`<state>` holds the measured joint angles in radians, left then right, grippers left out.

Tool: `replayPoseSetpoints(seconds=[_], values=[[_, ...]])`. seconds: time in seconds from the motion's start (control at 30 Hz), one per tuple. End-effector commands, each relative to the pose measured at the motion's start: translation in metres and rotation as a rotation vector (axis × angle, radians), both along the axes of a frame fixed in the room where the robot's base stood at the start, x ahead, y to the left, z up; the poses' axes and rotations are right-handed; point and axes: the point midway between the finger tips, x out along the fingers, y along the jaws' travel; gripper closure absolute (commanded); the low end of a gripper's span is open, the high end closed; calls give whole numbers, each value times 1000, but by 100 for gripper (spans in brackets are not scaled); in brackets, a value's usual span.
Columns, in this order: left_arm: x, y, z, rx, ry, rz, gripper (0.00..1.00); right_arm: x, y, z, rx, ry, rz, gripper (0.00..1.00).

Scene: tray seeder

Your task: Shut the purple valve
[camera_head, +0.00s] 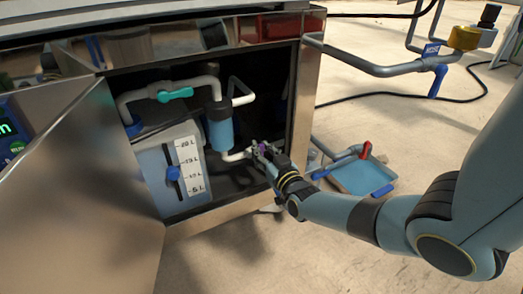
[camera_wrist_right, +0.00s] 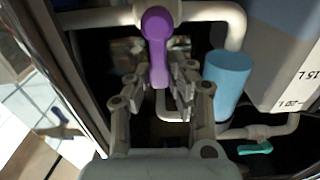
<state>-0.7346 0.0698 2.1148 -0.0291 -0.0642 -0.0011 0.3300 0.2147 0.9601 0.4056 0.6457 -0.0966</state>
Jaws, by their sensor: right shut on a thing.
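The purple valve (camera_wrist_right: 157,32) sits on a white pipe inside the open cabinet. In the wrist view its handle stands across the pipe, pointing down toward my gripper. In the head view only a small bit of the purple valve (camera_head: 262,147) shows between my fingers, at the cabinet's lower right. My right gripper (camera_head: 264,151) reaches in from the right. In the wrist view the right gripper (camera_wrist_right: 160,75) is shut on the handle's lower end, with a finger on each side. My left gripper is not in view.
A blue filter cylinder (camera_head: 220,128), a green-handled valve (camera_head: 175,95) and a tank with a litre scale (camera_head: 187,165) are close by. The open cabinet door (camera_head: 75,190) stands at the left. A red-handled valve (camera_head: 365,150) and a blue-lined tray (camera_head: 362,178) are outside at the right.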

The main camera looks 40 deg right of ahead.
Motion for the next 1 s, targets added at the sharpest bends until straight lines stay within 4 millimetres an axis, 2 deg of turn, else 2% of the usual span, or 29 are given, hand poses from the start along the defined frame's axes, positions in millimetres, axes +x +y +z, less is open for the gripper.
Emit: replayPoseSetpoints(seconds=[0.33, 0.37, 0.53, 0.83, 1.0], values=[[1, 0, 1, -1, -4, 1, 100, -2, 0, -2, 5, 4, -1, 100], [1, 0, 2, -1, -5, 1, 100, -2, 0, -2, 5, 4, -1, 77], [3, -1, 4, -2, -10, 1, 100, -1, 0, -2, 4, 3, -1, 57], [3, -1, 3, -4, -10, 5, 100, -4, 1, -1, 2, 1, -1, 57], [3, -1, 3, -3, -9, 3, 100, -29, 7, -2, 4, 4, 0, 57]])
